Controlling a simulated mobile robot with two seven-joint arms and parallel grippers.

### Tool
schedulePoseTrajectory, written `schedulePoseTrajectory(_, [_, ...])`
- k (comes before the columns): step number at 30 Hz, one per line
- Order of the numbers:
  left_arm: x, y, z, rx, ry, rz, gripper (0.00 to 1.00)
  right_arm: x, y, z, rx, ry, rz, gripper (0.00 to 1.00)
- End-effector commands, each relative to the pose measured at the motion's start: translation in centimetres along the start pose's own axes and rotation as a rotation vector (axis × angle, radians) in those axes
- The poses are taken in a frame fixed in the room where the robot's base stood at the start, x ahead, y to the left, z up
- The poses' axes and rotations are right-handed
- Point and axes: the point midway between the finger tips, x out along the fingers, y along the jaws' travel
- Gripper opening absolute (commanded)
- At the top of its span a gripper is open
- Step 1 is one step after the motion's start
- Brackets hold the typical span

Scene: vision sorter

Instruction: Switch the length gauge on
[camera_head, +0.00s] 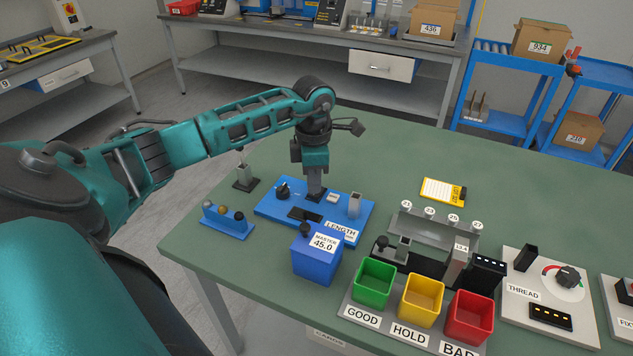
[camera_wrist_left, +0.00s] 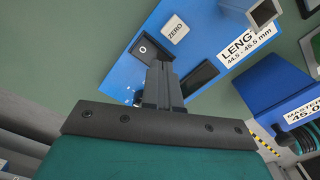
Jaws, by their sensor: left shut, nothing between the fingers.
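The length gauge (camera_head: 268,210) is a blue plate on the green table, labelled LENGTH, with a black knob, a post and a dark, blank display (camera_head: 303,214). In the left wrist view the blue gauge plate (camera_wrist_left: 205,22) carries a black switch marked with a white 0 (camera_wrist_left: 145,48), a white ZERO button (camera_wrist_left: 175,28) and the dark display (camera_wrist_left: 200,78). My left gripper (camera_head: 315,194) points down over the gauge, shut and empty. Its fingertips (camera_wrist_left: 161,70) are right beside the switch and cover part of it; I cannot tell whether they touch.
A blue MASTER 45.0 block (camera_head: 316,266) stands in front of the gauge. Green, yellow and red bins (camera_head: 373,283) stand to the right, with a THREAD gauge (camera_head: 517,310) beyond. A small blue rack (camera_head: 227,222) is at the left. The table behind the gauge is mostly clear.

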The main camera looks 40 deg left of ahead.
Motion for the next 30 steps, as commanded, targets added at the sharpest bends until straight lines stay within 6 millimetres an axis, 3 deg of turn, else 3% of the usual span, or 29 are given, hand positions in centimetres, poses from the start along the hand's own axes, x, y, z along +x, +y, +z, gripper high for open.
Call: schedulePoseTrajectory(30, [1.6, 0.0, 0.0, 0.000, 0.000, 0.000, 0.00, 0.6, 0.0, 0.9, 0.001, 0.000, 0.000, 0.35])
